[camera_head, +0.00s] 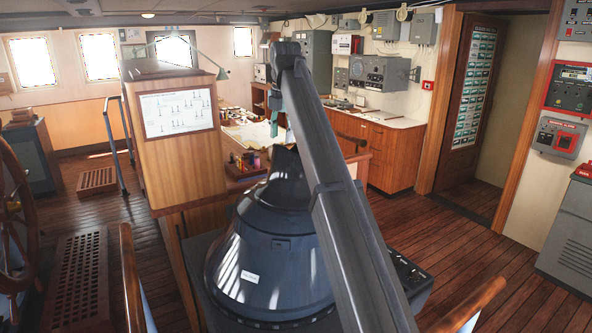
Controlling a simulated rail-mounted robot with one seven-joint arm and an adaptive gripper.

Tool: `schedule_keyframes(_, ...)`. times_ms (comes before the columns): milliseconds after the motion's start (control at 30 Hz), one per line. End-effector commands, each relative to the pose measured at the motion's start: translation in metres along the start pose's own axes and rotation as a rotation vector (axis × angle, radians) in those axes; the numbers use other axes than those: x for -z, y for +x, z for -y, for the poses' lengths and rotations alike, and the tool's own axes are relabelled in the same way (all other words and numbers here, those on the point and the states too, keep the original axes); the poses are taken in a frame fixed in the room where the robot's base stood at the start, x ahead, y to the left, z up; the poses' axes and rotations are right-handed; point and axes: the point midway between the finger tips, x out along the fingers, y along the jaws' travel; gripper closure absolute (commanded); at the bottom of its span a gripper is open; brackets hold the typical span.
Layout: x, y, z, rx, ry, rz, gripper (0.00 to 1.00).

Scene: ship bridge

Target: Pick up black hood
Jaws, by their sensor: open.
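The black hood (283,183) sits on top of a large dark blue-grey cone-shaped housing near the middle of the head camera view. It is a dark, angular piece, upright on the housing, and my arm crosses in front of its right side. My grey arm runs from the bottom right up to a joint at the top centre, above and beyond the hood. I see nothing touching the hood.
The cone-shaped housing (262,262) stands on a dark console. A wooden cabinet with a chart panel (180,112) rises behind it to the left. A chart table (246,135) with small items lies behind. A wooden handrail (131,278) and ship's wheel (12,225) are at left.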

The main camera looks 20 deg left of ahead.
Motion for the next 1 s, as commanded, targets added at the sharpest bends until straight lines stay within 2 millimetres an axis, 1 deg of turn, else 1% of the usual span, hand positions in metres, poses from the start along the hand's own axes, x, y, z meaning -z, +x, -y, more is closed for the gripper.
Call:
schedule_keyframes(100, 0.000, 0.010, 0.000, 0.001, 0.000, 0.000, 0.57)
schedule_keyframes(267, 0.000, 0.015, -0.001, 0.000, 0.000, 0.000, 0.57)
schedule_keyframes(367, 0.001, 0.023, -0.001, 0.002, 0.000, -0.001, 0.57)
schedule_keyframes(467, 0.002, 0.033, -0.002, 0.001, 0.000, -0.001, 0.57)
schedule_keyframes(600, 0.002, 0.053, -0.003, 0.001, 0.000, -0.001, 0.57)
schedule_keyframes(700, 0.002, 0.062, -0.003, 0.001, -0.001, 0.000, 0.57)
schedule_keyframes(933, 0.001, 0.064, -0.003, 0.001, -0.001, 0.000, 0.57)
schedule_keyframes(967, 0.001, 0.064, -0.003, 0.001, -0.001, 0.000, 0.68)
schedule_keyframes(1000, 0.001, 0.064, -0.003, 0.001, -0.001, 0.000, 0.82)
